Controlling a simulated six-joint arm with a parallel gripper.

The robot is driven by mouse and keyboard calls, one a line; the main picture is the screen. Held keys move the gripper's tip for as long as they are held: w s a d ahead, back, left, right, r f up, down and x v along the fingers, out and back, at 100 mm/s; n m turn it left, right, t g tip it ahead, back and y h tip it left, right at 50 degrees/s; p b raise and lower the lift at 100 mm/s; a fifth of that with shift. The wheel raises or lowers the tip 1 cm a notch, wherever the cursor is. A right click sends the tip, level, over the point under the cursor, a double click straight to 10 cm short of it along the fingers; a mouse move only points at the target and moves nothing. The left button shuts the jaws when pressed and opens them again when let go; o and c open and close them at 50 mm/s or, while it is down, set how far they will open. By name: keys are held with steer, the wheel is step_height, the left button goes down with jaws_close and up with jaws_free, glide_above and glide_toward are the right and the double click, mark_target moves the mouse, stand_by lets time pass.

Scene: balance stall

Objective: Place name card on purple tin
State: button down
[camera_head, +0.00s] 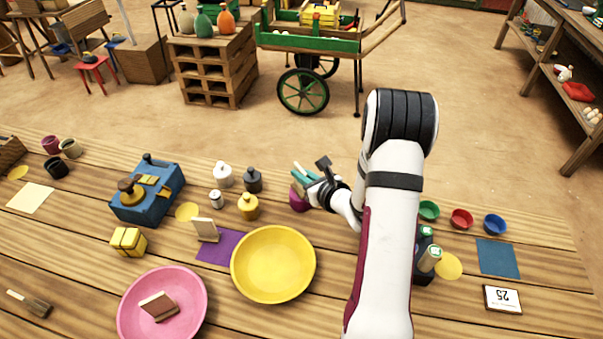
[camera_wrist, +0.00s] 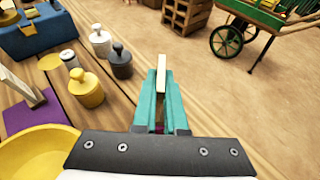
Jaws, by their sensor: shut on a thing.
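My gripper (camera_head: 305,174) is over the far edge of the bench, right of the middle. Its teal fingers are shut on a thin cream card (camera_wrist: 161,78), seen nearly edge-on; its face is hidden. The card's pale edge also shows in the head view (camera_head: 298,167). The purple tin (camera_head: 298,199) is directly below the fingers in the head view, partly covered by the gripper. In the wrist view only a sliver of purple shows between the fingers. I cannot tell whether the card touches the tin.
Left of the gripper stand yellow (camera_head: 248,207), dark (camera_head: 253,180) and white (camera_head: 223,175) knobbed weights. A yellow bowl (camera_head: 273,292) is in front, beside a purple mat (camera_head: 215,254) bearing an upright cream piece (camera_head: 205,229). A pink bowl (camera_head: 133,330) lies nearer. Small coloured cups stand at right.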

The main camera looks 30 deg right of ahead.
steer(key=c, duration=1)
jaws_free()
steer(key=shift+f, duration=0.1)
